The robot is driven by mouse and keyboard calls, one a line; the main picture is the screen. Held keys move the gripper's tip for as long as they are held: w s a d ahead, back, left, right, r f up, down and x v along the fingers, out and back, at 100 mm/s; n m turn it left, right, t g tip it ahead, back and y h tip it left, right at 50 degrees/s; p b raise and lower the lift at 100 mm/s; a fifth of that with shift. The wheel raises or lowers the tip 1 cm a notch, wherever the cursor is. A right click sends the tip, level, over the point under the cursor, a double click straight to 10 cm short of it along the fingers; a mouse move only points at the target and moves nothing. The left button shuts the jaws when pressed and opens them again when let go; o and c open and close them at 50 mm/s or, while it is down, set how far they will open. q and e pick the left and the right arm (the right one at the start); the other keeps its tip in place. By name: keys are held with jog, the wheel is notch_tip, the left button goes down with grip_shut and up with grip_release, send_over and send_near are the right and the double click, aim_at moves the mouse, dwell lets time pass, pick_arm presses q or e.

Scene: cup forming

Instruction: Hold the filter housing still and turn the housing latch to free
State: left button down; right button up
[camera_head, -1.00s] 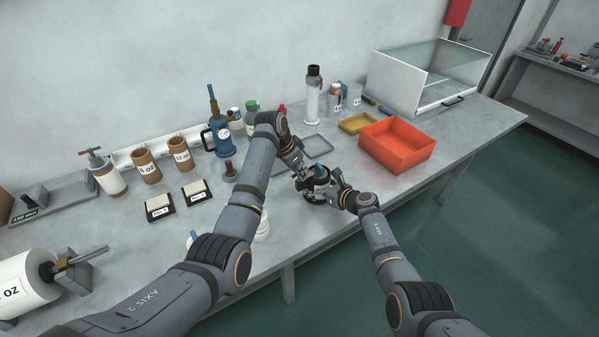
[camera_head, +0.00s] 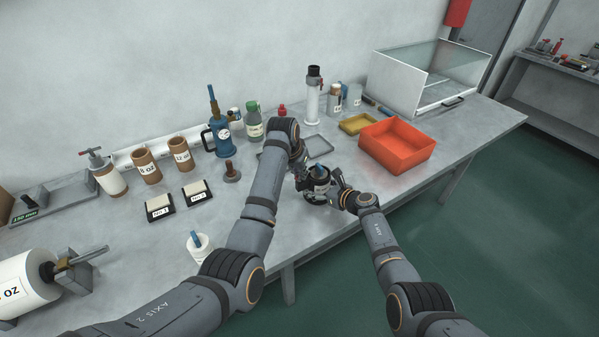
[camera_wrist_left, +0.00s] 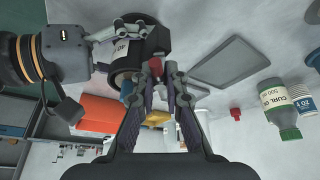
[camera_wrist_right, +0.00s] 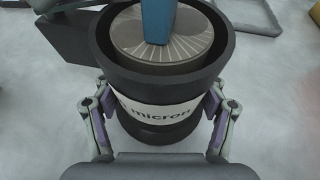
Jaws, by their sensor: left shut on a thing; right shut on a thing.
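The filter housing (camera_head: 320,184) is a dark round cup with a white band reading "micron". It stands upright on the bench near the front edge. My right gripper (camera_wrist_right: 160,112) is shut around its band, one finger on each side. A blue upright piece (camera_wrist_right: 157,20) stands in the housing's open top, above a ribbed grey disc. My left gripper (camera_wrist_left: 157,75) is at the housing's side, its fingers closed together on a small reddish and dark part that I take for the housing latch (camera_wrist_left: 155,67). The fingers hide most of it, so its angle is unclear.
A white cup (camera_head: 199,247) stands front left.

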pick_arm(q)
jog(key=shift+f, duration=0.15)
jog(key=c, duration=1.4)
grip_release()
jog(key=v, duration=1.2)
jog(key=shift+s, duration=0.1)
